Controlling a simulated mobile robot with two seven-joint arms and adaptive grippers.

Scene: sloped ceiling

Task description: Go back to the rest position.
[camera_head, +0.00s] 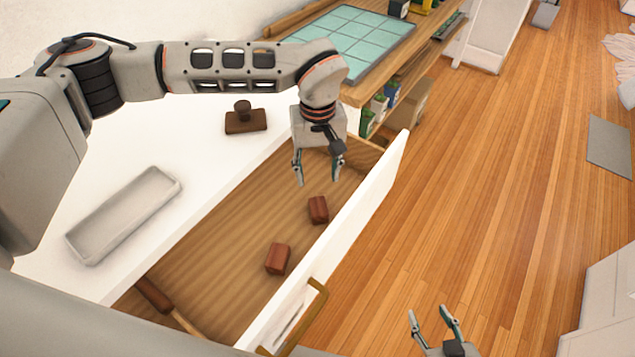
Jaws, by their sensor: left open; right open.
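My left gripper (317,172) is open and empty. It hangs over the far end of an open drawer (212,238), fingers pointing down. My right gripper (434,318) is open and empty at the bottom of the view, over the wooden floor to the right of the drawer front. Two reddish-brown blocks lie in the drawer: one (318,210) just below my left gripper and apart from it, the other (278,259) nearer. A tool with a brown handle (154,295) lies at the drawer's near left, partly hidden by my body.
A white countertop (205,165) holds a grey tray (124,215) and a brown stamp-like object (245,119). The white drawer front (345,235) with its brass handle (318,297) sticks out over the floor. A wooden desk with a green mat (350,42) stands behind. The floor (480,190) at right is mostly clear.

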